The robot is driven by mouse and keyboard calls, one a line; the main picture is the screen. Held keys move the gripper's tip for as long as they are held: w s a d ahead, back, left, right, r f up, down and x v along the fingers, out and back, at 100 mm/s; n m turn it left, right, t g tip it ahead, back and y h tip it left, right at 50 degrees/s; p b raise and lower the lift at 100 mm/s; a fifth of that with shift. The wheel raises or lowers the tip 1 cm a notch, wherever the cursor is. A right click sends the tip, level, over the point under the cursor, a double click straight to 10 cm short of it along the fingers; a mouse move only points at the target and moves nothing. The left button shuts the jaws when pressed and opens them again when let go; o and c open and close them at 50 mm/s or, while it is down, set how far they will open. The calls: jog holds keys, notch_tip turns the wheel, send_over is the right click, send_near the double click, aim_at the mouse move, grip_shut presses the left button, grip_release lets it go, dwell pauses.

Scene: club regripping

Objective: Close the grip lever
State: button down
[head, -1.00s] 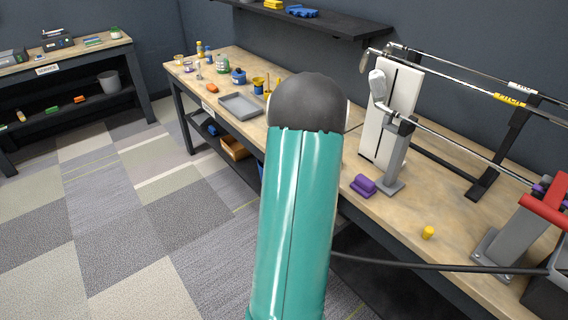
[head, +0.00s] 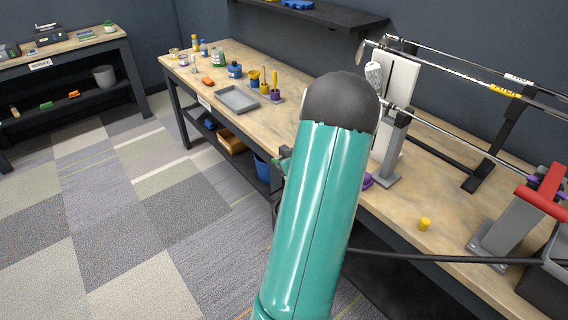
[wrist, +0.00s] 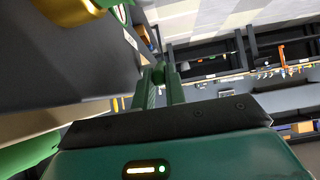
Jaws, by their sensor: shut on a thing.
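A red lever (head: 542,190) sits on top of a grey clamp stand (head: 503,225) at the right of the workbench in the head view. The lever slants, and its right end is cut off by the picture edge. A thin club shaft (head: 450,135) runs from a grey post (head: 393,150) toward the clamp, with purple at its far right end. In the wrist view, my gripper (wrist: 160,78) has its green fingers close together on a small greenish piece, too small to name. My teal arm hides most of the gripper in the head view; it is well left of the red lever.
A grey tray (head: 237,100) and several bottles are at the far left. A black rack (head: 490,150) holds more shafts behind. A dark bin (head: 548,285) is at the lower right. The floor at left is clear.

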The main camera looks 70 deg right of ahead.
jog(key=c, duration=1.4)
grip_release()
jog(key=shift+c, duration=0.2)
jog(key=v, duration=1.3)
jog(key=shift+s+a+r, duration=0.15)
jog(key=shift+s, duration=0.2)
